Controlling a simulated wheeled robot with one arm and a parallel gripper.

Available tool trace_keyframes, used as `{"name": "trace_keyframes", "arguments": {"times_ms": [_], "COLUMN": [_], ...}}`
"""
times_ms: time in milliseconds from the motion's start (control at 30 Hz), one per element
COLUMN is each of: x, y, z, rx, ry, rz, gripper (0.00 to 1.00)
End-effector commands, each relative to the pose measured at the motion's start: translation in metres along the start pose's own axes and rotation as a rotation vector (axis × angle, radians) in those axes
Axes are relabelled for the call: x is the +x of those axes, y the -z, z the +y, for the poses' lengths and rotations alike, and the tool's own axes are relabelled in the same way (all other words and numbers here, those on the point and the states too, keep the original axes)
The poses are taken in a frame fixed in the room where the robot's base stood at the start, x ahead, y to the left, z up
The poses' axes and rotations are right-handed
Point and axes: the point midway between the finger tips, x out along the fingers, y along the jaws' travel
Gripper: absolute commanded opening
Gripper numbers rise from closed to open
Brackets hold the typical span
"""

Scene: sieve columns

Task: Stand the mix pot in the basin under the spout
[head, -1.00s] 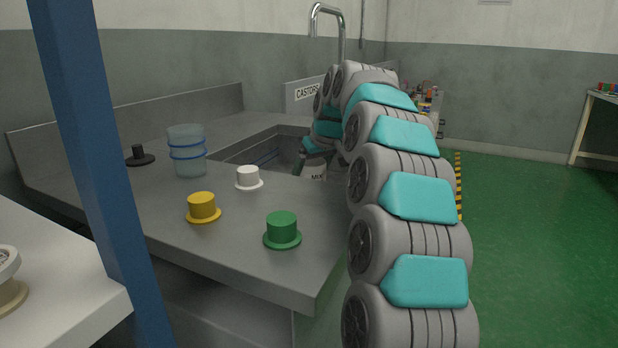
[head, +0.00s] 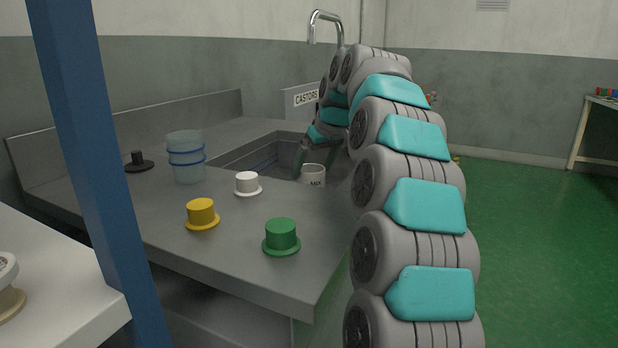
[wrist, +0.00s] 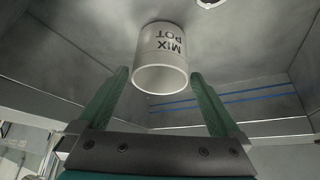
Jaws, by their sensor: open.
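The mix pot (head: 313,174) is a pale grey cup marked MIX, inside the steel basin (head: 262,151) near its front right part. In the wrist view the pot (wrist: 162,45) stands on the basin floor, its open rim towards me and its lettering upside down. My gripper (head: 302,155) is open just behind the pot in the head view. In the wrist view its two green fingers (wrist: 160,73) are spread to either side of the pot's rim, with visible gaps. The chrome spout (head: 326,15) arches above the basin; its exact alignment over the pot cannot be told.
A round fitting (wrist: 208,3) shows on the basin floor. A CASTORS sign (head: 306,98) stands behind. A blue post (head: 90,150) is at left.

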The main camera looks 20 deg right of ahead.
Motion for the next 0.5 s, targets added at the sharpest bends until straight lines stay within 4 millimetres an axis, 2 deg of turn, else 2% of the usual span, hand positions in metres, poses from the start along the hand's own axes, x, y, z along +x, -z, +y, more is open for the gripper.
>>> {"name": "trace_keyframes", "arguments": {"times_ms": [100,233,500], "x": [-0.028,-0.05,-0.07], "y": [0.001,0.001,0.0], "z": [0.001,0.0,0.0], "rx": [0.0,0.0,0.0], "ry": [-0.003,-0.001,0.001], "rz": [0.006,0.003,-0.001], "gripper": [1.0,1.0,1.0]}}
